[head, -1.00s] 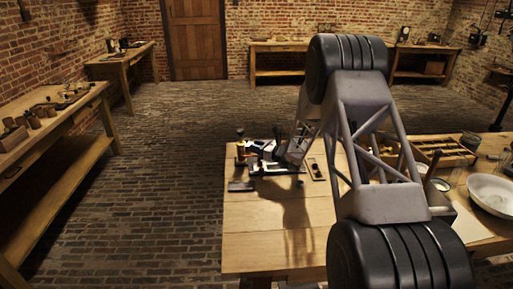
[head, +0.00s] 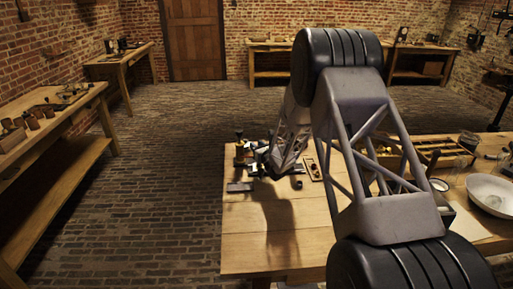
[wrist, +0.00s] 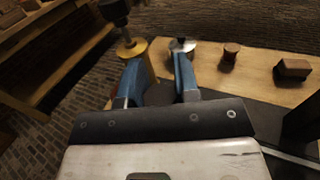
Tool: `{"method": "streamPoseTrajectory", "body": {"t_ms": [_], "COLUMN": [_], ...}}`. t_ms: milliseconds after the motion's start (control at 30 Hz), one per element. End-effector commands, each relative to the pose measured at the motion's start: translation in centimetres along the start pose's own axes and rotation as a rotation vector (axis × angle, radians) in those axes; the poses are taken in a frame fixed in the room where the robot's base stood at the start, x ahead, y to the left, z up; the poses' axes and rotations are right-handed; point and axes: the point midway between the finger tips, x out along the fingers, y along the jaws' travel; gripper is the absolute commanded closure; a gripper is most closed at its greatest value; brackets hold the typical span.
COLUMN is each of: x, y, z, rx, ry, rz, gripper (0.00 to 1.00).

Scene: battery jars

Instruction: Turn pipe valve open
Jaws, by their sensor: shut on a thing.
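A brass-yellow fitting with a dark knob on top (wrist: 134,47) stands at the tips of my gripper in the wrist view; I take it as part of the pipe valve. My gripper (wrist: 160,72) has two blue fingers, shut on part of this fitting, with the left finger overlapping it. The exact contact is hard to see. A silvery round cap (wrist: 182,45) shows just beyond the right fingertip. In the head view the dark knob (head: 239,134) shows at the table's far left corner, while my arm hides much of the gripper.
The wooden table (head: 255,225) is clear at its front left. A flat dark block (head: 240,187) lies near the left edge. A brown spool (wrist: 231,52) and a wooden block (wrist: 292,70) lie right of the fingers. A white bowl (head: 492,192) stands at right.

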Motion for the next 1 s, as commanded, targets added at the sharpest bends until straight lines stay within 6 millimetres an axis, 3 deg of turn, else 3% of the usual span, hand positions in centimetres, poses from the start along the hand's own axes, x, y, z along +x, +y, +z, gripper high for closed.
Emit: {"method": "streamPoseTrajectory", "body": {"t_ms": [300,800,833,967,1000], "x": [-0.06,-0.04,-0.04,-0.02,-0.02], "y": [-0.14,-0.22,-0.22,-0.22,-0.22], "z": [-0.12,-0.09,-0.09,-0.06,-0.06], "rx": [0.002,0.000,0.000,0.000,0.000], "ry": [0.001,0.001,0.001,0.000,0.000], "rz": [-0.101,-0.118,-0.118,-0.117,-0.117], "gripper": [0.94,0.94,0.66,0.46,0.45]}}
